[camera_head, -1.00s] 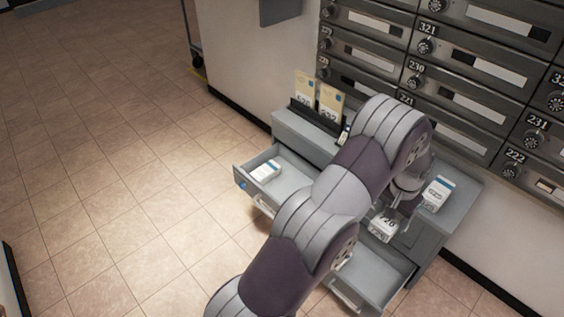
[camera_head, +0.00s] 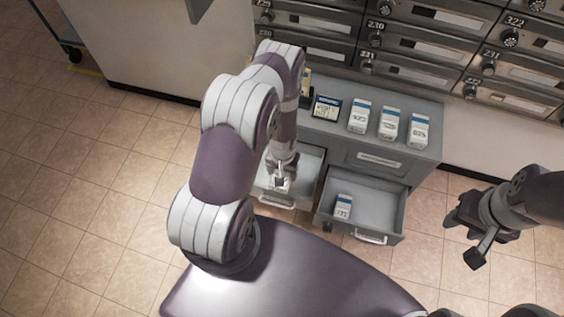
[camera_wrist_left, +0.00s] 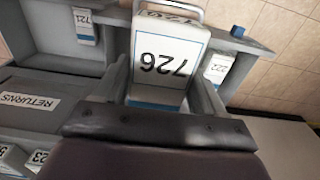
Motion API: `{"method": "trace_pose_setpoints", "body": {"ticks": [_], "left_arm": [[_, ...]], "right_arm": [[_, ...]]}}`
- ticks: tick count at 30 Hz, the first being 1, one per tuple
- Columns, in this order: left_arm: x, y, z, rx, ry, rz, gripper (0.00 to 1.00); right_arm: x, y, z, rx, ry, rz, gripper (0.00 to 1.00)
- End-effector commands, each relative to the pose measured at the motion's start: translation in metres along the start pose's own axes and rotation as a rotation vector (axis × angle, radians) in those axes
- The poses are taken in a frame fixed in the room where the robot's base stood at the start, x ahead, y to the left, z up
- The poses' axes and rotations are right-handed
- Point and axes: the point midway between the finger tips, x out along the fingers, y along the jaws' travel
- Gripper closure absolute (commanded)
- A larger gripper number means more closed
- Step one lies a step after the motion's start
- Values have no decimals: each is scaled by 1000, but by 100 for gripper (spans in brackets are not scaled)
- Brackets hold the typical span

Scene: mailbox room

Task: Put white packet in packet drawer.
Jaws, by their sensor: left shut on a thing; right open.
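The white packet marked 726 (camera_wrist_left: 165,60) has a blue band and is gripped between the fingers of my left gripper (camera_wrist_left: 165,100) in the left wrist view. In the head view my left gripper (camera_head: 281,170) holds the packet (camera_head: 280,183) over the open left drawer (camera_head: 307,168). Much of that drawer is hidden by my arm. A packet marked 722 (camera_wrist_left: 218,68) lies in the drawer beside the held one. The open right drawer (camera_head: 375,210) holds another white packet (camera_head: 343,207). My right gripper (camera_head: 464,238) is open and empty, right of the drawers.
Several white packets, one here (camera_head: 388,122), stand on the grey cabinet top (camera_head: 428,152) beside a small dark display (camera_head: 326,107). A closed drawer marked RETURNS (camera_wrist_left: 30,102) is above the right drawer. Mailboxes (camera_head: 420,45) line the wall behind.

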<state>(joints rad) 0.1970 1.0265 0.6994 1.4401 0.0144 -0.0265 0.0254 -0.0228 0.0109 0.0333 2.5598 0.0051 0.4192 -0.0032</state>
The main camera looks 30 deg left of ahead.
Motion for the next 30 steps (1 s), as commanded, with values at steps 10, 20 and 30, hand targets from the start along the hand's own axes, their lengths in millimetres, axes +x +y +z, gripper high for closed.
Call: {"method": "trace_pose_setpoints", "body": {"ticks": [10, 20, 30], "left_arm": [[44, 1, -35, 0, 1, 2, 64], [87, 1, -65, 1, -2, 1, 64], [137, 1, -76, 1, -1, 1, 64]], "right_arm": [[49, 0, 6, 0, -1, 0, 57], [101, 0, 12, 0, 0, 0, 57], [150, 0, 18, 0, 0, 0, 57]]}}
